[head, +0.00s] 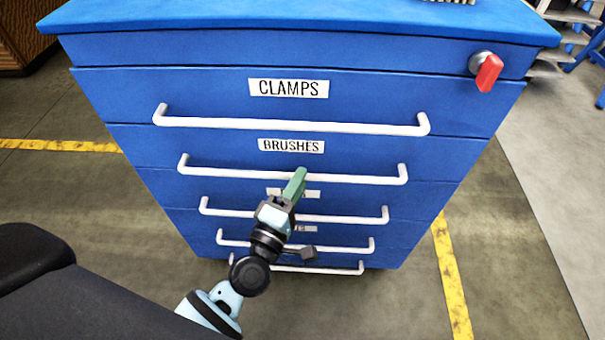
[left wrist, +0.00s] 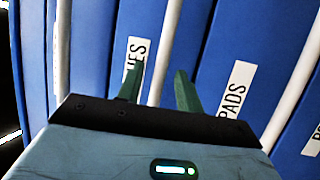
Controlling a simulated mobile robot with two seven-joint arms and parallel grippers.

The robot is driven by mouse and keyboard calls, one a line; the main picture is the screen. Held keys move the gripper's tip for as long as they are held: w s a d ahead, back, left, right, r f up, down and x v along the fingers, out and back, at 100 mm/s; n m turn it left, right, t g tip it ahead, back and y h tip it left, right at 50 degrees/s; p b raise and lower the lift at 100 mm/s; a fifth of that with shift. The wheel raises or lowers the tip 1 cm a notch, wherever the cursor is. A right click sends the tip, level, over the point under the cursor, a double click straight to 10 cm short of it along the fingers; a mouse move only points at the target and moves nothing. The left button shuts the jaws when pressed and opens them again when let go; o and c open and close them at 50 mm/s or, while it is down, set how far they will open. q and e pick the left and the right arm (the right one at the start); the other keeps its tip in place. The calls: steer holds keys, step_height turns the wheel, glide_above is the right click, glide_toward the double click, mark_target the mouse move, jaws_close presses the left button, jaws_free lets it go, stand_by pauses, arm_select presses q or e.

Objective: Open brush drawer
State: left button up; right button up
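The brush drawer (head: 225,155) is in the blue cabinet, second of the labelled drawers, with a BRUSHES label (head: 291,146). Its front looks flush with the others, so it appears closed. Its white bar handle (head: 350,179) runs across under the label. My left gripper (head: 297,177) has green fingers and is at the middle of this handle. In the left wrist view the brush handle (left wrist: 170,45) passes between the two spread fingers, with a gap showing beside it. My left gripper is open around the handle. My right gripper is not in view.
The CLAMPS drawer handle (head: 290,124) is just above, and more drawer handles (head: 345,217) are close below. A red key switch (head: 488,72) sticks out at the cabinet's upper right. The floor in front has yellow lines (head: 452,280) and looks clear.

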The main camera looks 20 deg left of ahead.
mark_target(327, 157)
arm_select(q)
steer(key=shift+x, duration=1.2)
jaws_close()
